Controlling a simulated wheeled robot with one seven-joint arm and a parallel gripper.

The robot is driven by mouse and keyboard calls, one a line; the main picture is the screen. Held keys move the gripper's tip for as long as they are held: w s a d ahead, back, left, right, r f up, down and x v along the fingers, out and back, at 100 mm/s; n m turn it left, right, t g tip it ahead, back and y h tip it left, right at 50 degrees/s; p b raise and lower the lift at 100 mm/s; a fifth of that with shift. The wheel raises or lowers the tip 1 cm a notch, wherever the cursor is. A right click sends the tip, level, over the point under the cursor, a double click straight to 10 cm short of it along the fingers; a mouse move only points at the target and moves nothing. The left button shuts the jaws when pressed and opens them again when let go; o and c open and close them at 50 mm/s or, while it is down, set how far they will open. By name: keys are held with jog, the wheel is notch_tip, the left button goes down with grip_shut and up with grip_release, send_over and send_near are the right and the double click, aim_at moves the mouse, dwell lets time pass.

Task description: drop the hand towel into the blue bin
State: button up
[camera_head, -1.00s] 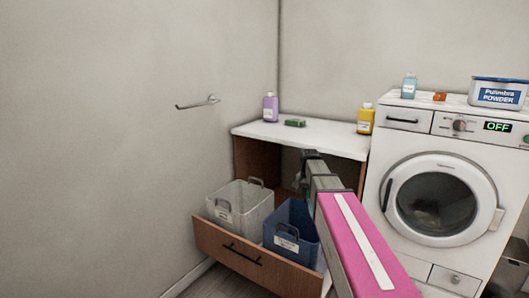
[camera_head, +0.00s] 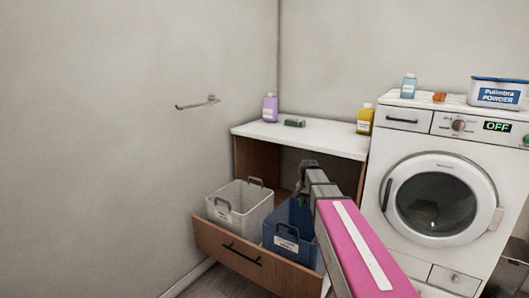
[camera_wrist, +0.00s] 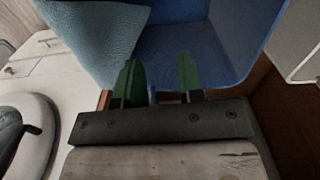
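The blue bin (camera_head: 284,235) sits in the pulled-out drawer, partly behind my arm in the head view. In the wrist view the blue bin (camera_wrist: 215,45) lies just beyond my fingertips. My gripper (camera_wrist: 158,75) has its two green fingers apart, with no cloth visible between them. In the head view my gripper (camera_head: 300,195) points down over the bin. A light-blue textured cloth, apparently the hand towel (camera_wrist: 95,35), shows at upper left in the wrist view, beside the left finger and overlapping the bin. Whether it touches the finger is unclear. I cannot make it out in the head view.
A white bin (camera_head: 238,208) stands left of the blue bin in the drawer (camera_head: 235,255). The countertop (camera_head: 300,138) above holds bottles and a small green item. A washing machine (camera_head: 440,195) stands at right. An empty towel bar (camera_head: 198,103) is on the left wall.

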jog(key=o, duration=1.2)
jog(key=shift+r, duration=0.1)
jog(key=shift+r, duration=2.7)
jog(key=shift+r, duration=0.1)
notch_tip(320, 180, up, 11)
jog(key=shift+f, duration=0.2)
